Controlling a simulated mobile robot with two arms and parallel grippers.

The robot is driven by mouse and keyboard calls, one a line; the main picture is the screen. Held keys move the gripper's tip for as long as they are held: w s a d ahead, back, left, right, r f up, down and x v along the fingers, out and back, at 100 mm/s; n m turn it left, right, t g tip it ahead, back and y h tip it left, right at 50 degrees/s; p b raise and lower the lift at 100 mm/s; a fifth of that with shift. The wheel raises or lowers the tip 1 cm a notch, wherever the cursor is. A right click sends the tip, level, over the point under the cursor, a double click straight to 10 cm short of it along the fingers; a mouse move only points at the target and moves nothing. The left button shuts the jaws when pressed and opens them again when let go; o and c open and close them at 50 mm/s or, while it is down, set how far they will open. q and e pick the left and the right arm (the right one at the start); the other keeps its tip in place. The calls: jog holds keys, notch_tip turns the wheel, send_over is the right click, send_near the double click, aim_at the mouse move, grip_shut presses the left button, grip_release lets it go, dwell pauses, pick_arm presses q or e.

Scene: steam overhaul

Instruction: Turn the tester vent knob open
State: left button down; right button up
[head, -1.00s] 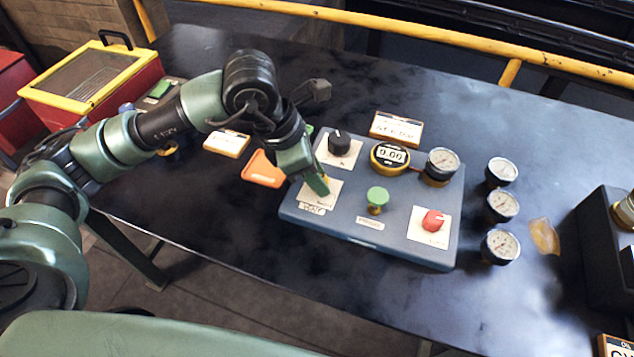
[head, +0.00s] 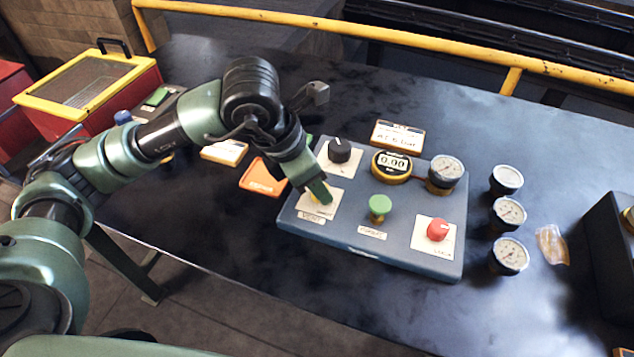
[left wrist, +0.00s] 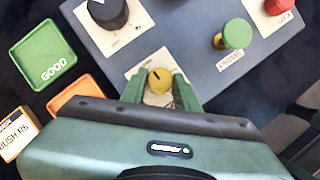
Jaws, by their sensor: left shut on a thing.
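The tester (head: 372,240) is a blue-grey box on the dark bench. Its yellow vent knob (left wrist: 159,80) sits on a white plate at the panel's near left corner, with a dark pointer mark on top. My left gripper (head: 322,194) reaches down over this plate and hides most of the knob in the head view. In the left wrist view its two green fingers (left wrist: 158,88) are on either side of the knob, shut on it. My right gripper is not in view.
The panel also carries a black knob (head: 339,150), a green knob (head: 379,206), a red knob (head: 438,229), a digital display (head: 392,164) and a gauge (head: 445,172). Loose gauges (head: 508,213) stand to the right. An orange tray (head: 264,178) lies left.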

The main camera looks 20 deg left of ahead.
pick_arm(q)
jog(key=c, duration=1.1)
grip_release()
jog(key=shift+o, duration=0.2)
jog(key=v, duration=0.8)
